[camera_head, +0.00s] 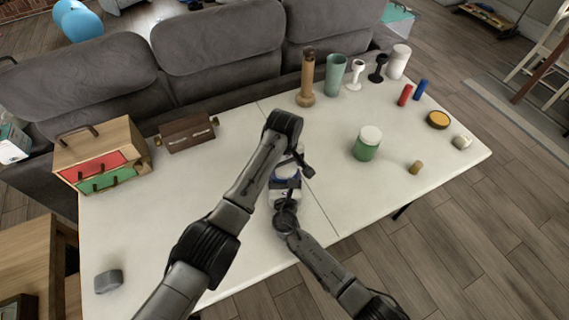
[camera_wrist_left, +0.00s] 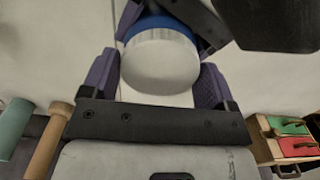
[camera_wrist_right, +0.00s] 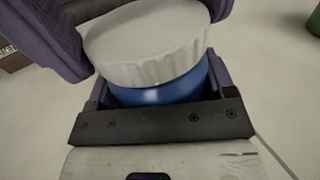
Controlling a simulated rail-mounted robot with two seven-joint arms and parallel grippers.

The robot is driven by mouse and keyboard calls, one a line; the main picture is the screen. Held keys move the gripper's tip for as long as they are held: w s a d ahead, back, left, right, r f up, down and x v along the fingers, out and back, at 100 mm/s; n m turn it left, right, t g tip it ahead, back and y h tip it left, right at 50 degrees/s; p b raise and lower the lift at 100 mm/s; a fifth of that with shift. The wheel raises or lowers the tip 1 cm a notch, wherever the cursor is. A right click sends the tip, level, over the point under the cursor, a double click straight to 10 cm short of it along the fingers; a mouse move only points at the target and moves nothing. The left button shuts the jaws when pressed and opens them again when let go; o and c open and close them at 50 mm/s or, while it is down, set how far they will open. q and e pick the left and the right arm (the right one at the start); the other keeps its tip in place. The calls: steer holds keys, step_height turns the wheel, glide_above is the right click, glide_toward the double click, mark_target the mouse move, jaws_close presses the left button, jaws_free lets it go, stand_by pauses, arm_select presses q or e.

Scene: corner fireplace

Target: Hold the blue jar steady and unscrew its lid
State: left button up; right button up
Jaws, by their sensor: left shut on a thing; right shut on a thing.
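The blue jar with its ribbed white lid is mostly hidden by my arms in the head view. My left gripper (camera_head: 290,163) is above the jar, with its fingers on either side of the white lid (camera_wrist_left: 160,62), shut on it. My right gripper (camera_head: 286,188) comes from the near side and is shut on the blue jar body (camera_wrist_right: 160,92), just below the lid. The lid sits on the jar; a blue band (camera_wrist_left: 165,22) shows beside it in the left wrist view. Whether the lid has turned cannot be told.
A green jar with white lid (camera_head: 367,144) stands to the right. Behind are a wooden bottle (camera_head: 307,80), a teal cup (camera_head: 335,75) and smaller items. A drawer box (camera_head: 100,155) and a brown case (camera_head: 187,133) stand left. The table's front left is mostly clear.

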arm_select(q)
steer(key=shift+r, duration=0.35)
stand_by(0.6)
steer(key=shift+r, duration=0.8)
steer(key=shift+r, duration=0.1)
steer(key=shift+r, duration=1.95)
arm_select(e)
steer(key=o, duration=1.7)
steer(key=shift+s, duration=0.1)
